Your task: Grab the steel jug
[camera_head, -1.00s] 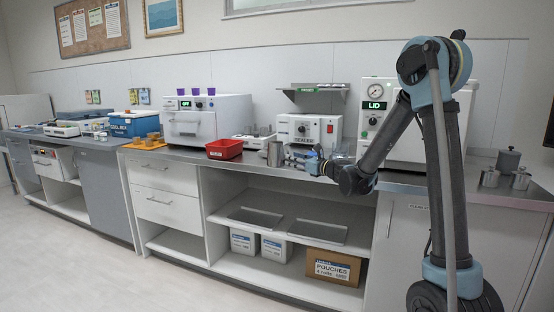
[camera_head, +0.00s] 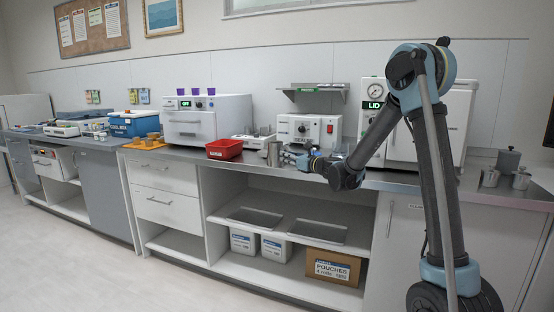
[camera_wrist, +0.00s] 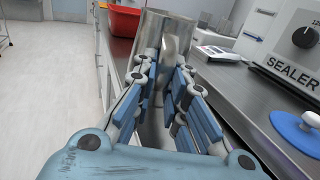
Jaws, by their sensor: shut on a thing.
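The steel jug (camera_head: 274,154) stands at the front edge of the steel counter, just right of the red tray. In the wrist view the jug (camera_wrist: 150,32) is straight ahead, with its handle towards me. My gripper (camera_head: 289,157) is at the jug's right side. In the wrist view my gripper (camera_wrist: 163,72) has its fingers on either side of the handle and is shut on it. The fingers hide part of the handle and the jug's lower body. I cannot tell whether the jug's base touches the counter.
The red tray (camera_head: 224,149) is close to the jug's left. The sealer (camera_head: 310,132) stands behind my gripper, and a blue round knob or disc (camera_wrist: 298,134) is at right in the wrist view.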

